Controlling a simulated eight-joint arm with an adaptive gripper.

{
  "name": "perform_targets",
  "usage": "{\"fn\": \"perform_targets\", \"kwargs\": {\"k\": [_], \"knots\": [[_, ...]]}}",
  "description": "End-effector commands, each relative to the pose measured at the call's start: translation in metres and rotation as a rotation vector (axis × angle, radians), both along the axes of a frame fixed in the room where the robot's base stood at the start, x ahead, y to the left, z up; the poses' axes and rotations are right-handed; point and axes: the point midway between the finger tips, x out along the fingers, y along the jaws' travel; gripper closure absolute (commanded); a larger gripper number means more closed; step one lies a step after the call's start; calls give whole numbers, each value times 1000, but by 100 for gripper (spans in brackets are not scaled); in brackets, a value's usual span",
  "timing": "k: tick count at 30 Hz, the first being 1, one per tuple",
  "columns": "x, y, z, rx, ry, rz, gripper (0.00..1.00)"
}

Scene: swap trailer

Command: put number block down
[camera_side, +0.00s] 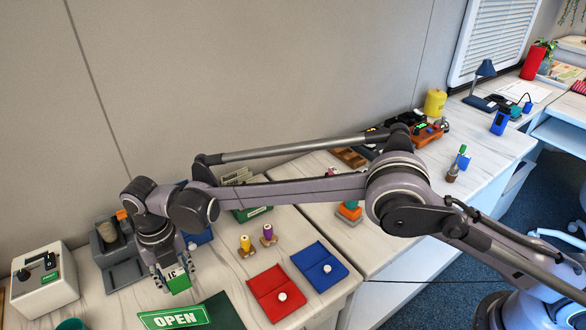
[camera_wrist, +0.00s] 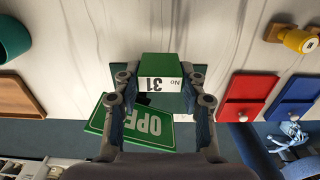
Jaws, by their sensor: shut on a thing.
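The number block (camera_side: 179,281), green with a white face, is held between the fingers of my gripper (camera_side: 172,279). In the wrist view the block (camera_wrist: 160,68) shows "No 31" upside down on its white face, and my gripper (camera_wrist: 160,95) has a finger on each side of it. The block is near the front left of the white table, close to the green OPEN sign (camera_side: 176,319). I cannot tell whether its underside touches the table.
A red folder (camera_side: 270,286) and a blue folder (camera_side: 314,260) lie to the right, with yellow and purple pegs behind. A white switch box (camera_side: 42,288) stands at the left, a grey holder (camera_side: 122,268) behind my gripper. In the wrist view, a brown tray (camera_wrist: 22,95) lies left.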

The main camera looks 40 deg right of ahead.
Motion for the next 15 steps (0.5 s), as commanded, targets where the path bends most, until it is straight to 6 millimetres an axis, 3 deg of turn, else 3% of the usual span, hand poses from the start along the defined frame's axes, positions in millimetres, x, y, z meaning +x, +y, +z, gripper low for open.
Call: {"fn": "perform_targets", "kwargs": {"k": [15], "knots": [[-1,2,-42,0,0,0,83]]}}
